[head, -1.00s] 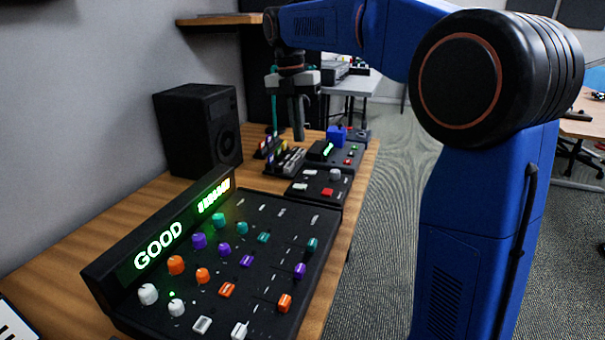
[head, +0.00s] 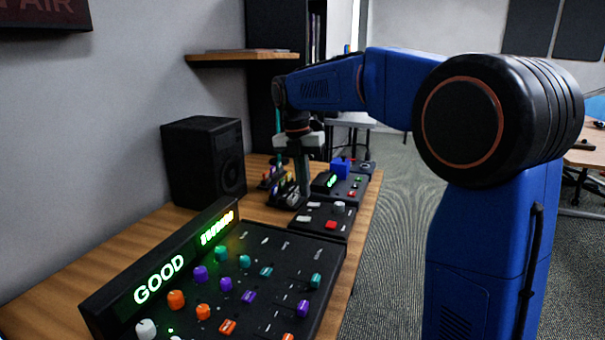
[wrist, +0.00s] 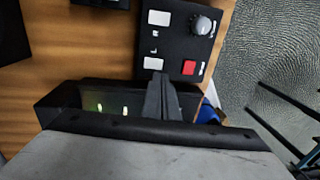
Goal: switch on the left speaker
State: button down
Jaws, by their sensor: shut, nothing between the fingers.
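The small black control box (head: 312,224) stands on the desk beyond the mixer. In the wrist view it carries a white switch near the L label (wrist: 153,63), a white switch near the R label (wrist: 158,18), a grey knob (wrist: 202,25) and a red button (wrist: 189,68). My gripper (head: 303,192) is shut and empty, pointing down behind the box. In the wrist view my fingertips (wrist: 158,76) appear just below the L switch; I cannot tell whether they touch it. A black speaker (head: 205,160) stands by the wall.
A mixer (head: 215,275) with a lit GOOD display and coloured knobs fills the near desk. A device with a green display and blue block (head: 340,168) stands beyond the box. Cable-like coloured items (head: 272,177) lie left of my gripper. A wooden shelf (head: 240,58) is above.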

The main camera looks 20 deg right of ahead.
aim_at(304, 218)
jog(key=f, duration=0.7)
jog(key=shift+s+d, duration=0.3)
jog(key=shift+d, duration=0.05)
jog(key=shift+d+f, duration=0.1)
jog(key=shift+f, duration=0.15)
jog(key=shift+w+a+r, duration=0.1)
jog(key=shift+a, duration=0.1)
jog(key=shift+w+a+r, duration=0.1)
jog(key=shift+w+a, duration=0.25)
jog(key=shift+a, duration=0.1)
jog(key=shift+r, duration=0.1)
